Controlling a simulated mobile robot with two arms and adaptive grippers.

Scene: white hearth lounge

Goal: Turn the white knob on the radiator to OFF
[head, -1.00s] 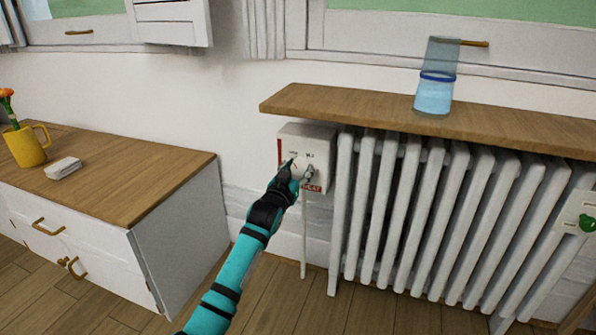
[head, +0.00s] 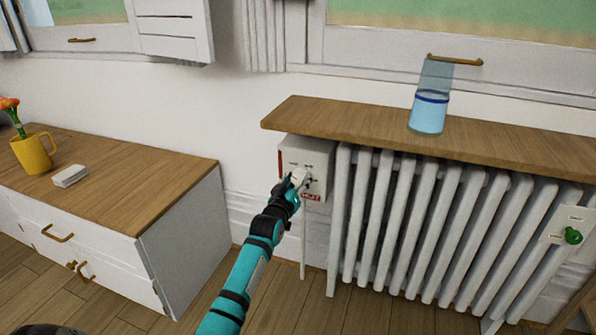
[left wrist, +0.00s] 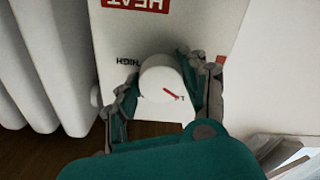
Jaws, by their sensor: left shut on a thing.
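The white knob (left wrist: 162,78) sits on a white control box (head: 322,160) with a red HEAT label, at the left end of the white radiator (head: 425,225). My left gripper (head: 296,182) is at the box, its fingers closed on either side of the knob. In the left wrist view the box appears upside down. The knob's red pointer aims to the lower right, at a label mostly hidden; only an L-like mark shows. The word HIGH is at the knob's upper left. An OFF label cannot be read. My right gripper is not in view.
A wooden shelf (head: 350,125) above the radiator holds a blue glass (head: 430,110). A green knob (head: 573,236) is on a plate at the radiator's right. A cabinet (head: 120,175) on the left holds a yellow mug (head: 33,155) and a white stack (head: 70,176).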

